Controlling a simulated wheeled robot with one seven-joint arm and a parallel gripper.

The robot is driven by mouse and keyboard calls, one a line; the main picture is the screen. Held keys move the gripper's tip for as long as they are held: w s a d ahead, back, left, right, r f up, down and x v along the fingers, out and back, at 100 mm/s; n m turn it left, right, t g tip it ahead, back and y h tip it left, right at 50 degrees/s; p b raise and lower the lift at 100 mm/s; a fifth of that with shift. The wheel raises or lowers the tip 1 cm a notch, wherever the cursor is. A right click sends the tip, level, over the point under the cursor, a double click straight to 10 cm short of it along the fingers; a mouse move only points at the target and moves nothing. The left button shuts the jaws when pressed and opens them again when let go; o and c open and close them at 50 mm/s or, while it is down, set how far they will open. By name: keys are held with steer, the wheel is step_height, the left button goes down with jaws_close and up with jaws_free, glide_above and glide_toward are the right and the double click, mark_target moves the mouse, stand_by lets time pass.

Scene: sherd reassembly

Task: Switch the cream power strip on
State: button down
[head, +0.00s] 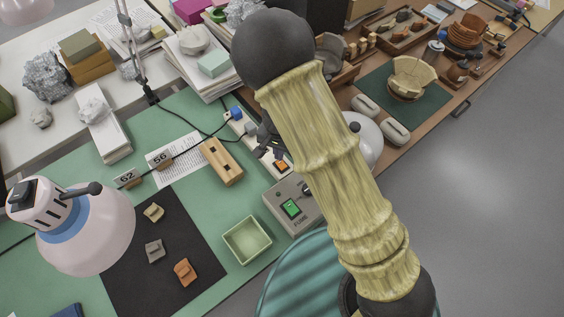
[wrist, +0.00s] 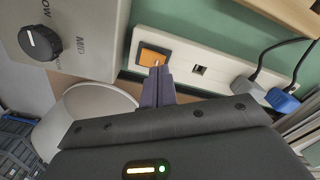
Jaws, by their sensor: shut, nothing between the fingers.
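The cream power strip (head: 264,153) lies on the green mat, partly hidden behind my arm in the head view. It also shows in the wrist view (wrist: 222,66), with an empty socket beside its orange rocker switch (wrist: 150,58). The switch shows orange in the head view too (head: 281,165); I cannot tell which way it is tipped. My gripper (wrist: 160,68) is shut and empty. Its fingertips overlap the switch's lower right edge in the wrist view; whether they touch it is unclear. In the head view the gripper (head: 276,151) is mostly behind the arm.
A blue plug (wrist: 283,100) and a grey plug (wrist: 246,86) sit at the strip's other end with black cords. A grey control box (head: 278,197) with a knob and green switch stands close by. A wooden block (head: 221,161) and green tray (head: 247,240) are near.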

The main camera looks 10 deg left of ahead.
steer(key=shift+f+b, duration=0.7)
steer(key=shift+f, duration=0.35)
stand_by(1.0)
steer(key=shift+r, duration=0.1)
steer(key=shift+r+p, duration=3.45)
steer(key=shift+r, duration=0.05)
steer(key=d+r, duration=1.1)
steer(key=d, duration=0.2)
steer(key=s+d+r+n+t, duration=0.1)
steer(key=s+d+r, duration=0.2)
steer(key=d, duration=0.3)
steer(key=s+d+r+n+t, duration=0.1)
steer(key=s+d+r, duration=0.3)
steer(key=d+r, duration=0.1)
steer(key=shift+d+r+t, duration=0.2)
steer(key=shift+d+t, duration=0.1)
steer(key=shift+d, duration=0.55)
